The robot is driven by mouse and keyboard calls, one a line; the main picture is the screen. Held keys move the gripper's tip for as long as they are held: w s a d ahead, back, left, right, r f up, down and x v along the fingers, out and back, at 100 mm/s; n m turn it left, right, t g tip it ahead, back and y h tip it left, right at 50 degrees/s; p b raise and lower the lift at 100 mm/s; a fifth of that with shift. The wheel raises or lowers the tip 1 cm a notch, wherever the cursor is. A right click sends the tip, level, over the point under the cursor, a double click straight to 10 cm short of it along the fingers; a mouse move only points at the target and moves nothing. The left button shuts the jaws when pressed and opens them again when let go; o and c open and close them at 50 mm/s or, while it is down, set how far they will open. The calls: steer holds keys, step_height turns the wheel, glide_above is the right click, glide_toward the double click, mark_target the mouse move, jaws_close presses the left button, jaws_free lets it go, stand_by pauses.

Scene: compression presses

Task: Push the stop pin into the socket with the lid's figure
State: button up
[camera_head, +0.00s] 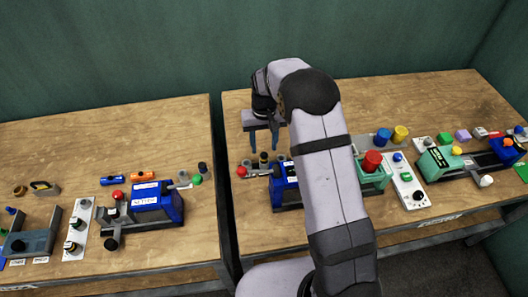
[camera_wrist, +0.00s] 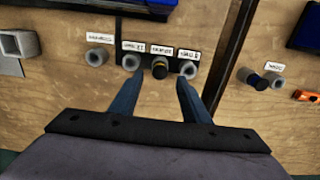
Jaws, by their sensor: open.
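My gripper (camera_wrist: 159,84) is open, its two blue fingers pointing down at a row of grey round sockets on the wooden table. A dark pin (camera_wrist: 160,69) with a yellowish ring stands in this row, between the fingertips in the picture; I cannot tell whether they touch it. It looks like the stop pin. Grey sockets (camera_wrist: 131,62) and (camera_wrist: 187,68) flank it, with another socket (camera_wrist: 97,57) further left. White labels (camera_wrist: 161,49) lie behind them, too small to read. In the head view my gripper (camera_head: 263,142) is above this row, beside the blue press (camera_head: 284,194), whose lid figure is unreadable.
A green press (camera_head: 372,180) with a red knob stands right of my arm. The left table (camera_head: 60,150) holds another blue press (camera_head: 152,203). A gap separates the tables. Bare wood lies behind the row.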

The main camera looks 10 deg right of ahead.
mark_target(264, 155)
steer(key=shift+r, duration=1.25)
steer(key=shift+s+r, duration=0.15)
steer(key=shift+r, duration=0.15)
steer(key=s+d+r+p, duration=0.2)
steer(key=s+r+p, duration=0.4)
steer(key=s, duration=0.7)
steer(key=s+d+r+p, duration=0.2)
steer(key=s+r+p, duration=0.4)
steer(key=s+r, duration=0.4)
steer(key=s, duration=0.4)
steer(key=shift+s+d+r, duration=0.15)
steer(key=shift+r, duration=0.05)
